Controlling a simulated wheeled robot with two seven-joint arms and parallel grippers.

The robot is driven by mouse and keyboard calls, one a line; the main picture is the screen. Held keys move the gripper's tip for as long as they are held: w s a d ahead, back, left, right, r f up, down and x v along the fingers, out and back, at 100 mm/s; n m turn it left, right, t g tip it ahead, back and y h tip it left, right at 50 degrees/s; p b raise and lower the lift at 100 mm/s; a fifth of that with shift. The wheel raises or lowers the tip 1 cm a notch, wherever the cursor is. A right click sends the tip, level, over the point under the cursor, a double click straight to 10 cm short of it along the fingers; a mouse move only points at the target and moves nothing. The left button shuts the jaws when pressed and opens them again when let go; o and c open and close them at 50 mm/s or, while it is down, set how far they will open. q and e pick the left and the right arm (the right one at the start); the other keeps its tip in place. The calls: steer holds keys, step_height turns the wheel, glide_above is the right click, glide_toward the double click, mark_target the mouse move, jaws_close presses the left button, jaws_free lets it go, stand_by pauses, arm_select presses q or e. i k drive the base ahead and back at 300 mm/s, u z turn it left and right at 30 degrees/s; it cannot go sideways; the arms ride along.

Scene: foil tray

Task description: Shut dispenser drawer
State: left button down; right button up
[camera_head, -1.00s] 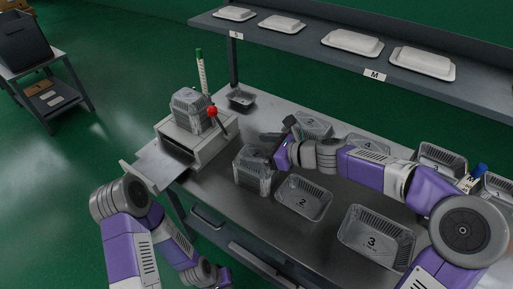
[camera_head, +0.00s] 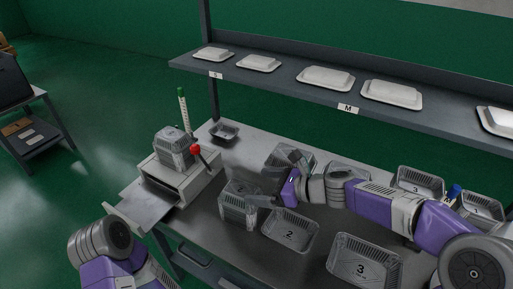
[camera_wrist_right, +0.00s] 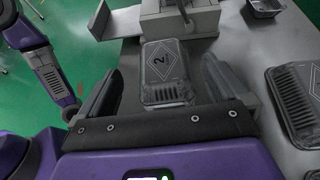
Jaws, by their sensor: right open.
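The dispenser (camera_head: 188,182) is a grey box at the table's left end, with a red-knobbed lever (camera_head: 196,149) and a foil tray stack (camera_head: 174,147) on top. A flat metal drawer (camera_head: 145,207) sticks out of its left front, open; its edge also shows in the wrist view (camera_wrist_right: 92,20). My right gripper (camera_head: 277,180) is open. In the wrist view, its fingers (camera_wrist_right: 160,88) stand either side of a lidded foil container marked 2 (camera_wrist_right: 168,68), apart from it. My left arm is at the lower left; its gripper is out of view.
Foil trays marked 2 (camera_head: 290,232) and 3 (camera_head: 364,262) lie on the table's front right, with several more behind. A small tray (camera_head: 224,131) sits behind the dispenser. A shelf (camera_head: 300,84) with white lids runs above the back. Floor left of the drawer looks clear.

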mark_target(146, 206)
steer(key=k, duration=1)
